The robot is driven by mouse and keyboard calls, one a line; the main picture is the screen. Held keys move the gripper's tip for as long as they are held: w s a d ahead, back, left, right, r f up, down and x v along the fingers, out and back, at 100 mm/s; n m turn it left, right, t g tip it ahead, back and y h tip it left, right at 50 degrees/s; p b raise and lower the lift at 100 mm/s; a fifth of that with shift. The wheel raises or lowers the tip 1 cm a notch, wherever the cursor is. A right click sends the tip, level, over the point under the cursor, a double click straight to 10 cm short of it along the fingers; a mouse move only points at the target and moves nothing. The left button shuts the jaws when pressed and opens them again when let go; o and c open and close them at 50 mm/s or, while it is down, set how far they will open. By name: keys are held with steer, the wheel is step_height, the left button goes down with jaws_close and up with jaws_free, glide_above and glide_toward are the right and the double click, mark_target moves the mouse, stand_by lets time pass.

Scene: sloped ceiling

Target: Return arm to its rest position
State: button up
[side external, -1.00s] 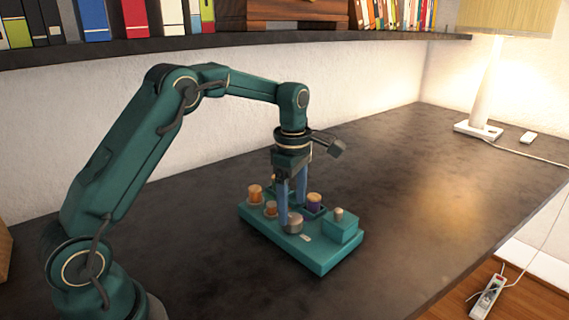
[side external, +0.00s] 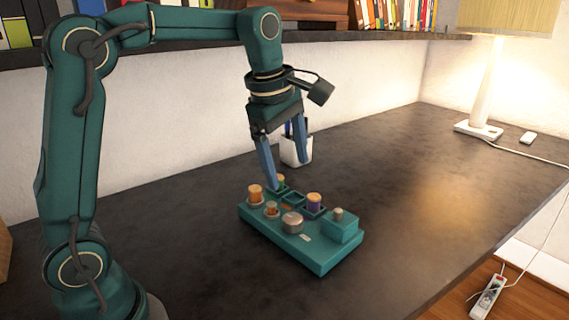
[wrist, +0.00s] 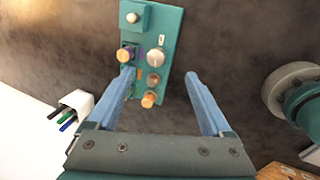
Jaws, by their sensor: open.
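My gripper (side external: 286,160) is raised above the left back part of a teal board on the dark desk. Its two blue fingers are spread wide apart with nothing between them; in the wrist view the open gripper (wrist: 166,88) shows the same gap. The teal board (side external: 318,262) carries several knobs and pegs: orange ones at its left end, a silver knob (side external: 292,222), a purple-sided peg (side external: 314,202) and a raised block (side external: 343,229) with a small knob. In the wrist view the board (wrist: 172,25) lies beyond the fingertips.
A white pen cup (side external: 297,152) stands behind the gripper; it also shows in the wrist view (wrist: 76,101). A shelf (side external: 345,45) with books runs along the back wall. A lamp (side external: 486,90) stands at the far right. The desk right of the board is clear.

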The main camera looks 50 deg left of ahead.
steer(key=s+d+r+m+t, duration=0.2)
steer(key=s+d+m, duration=0.1)
steer(key=s+m, duration=0.65)
steer(key=s+f+m, duration=0.6)
steer(key=m, duration=0.4)
steer(key=shift+s+d+t, duration=0.2)
steer(key=shift+d+t, duration=0.2)
steer(key=shift+d, duration=0.05)
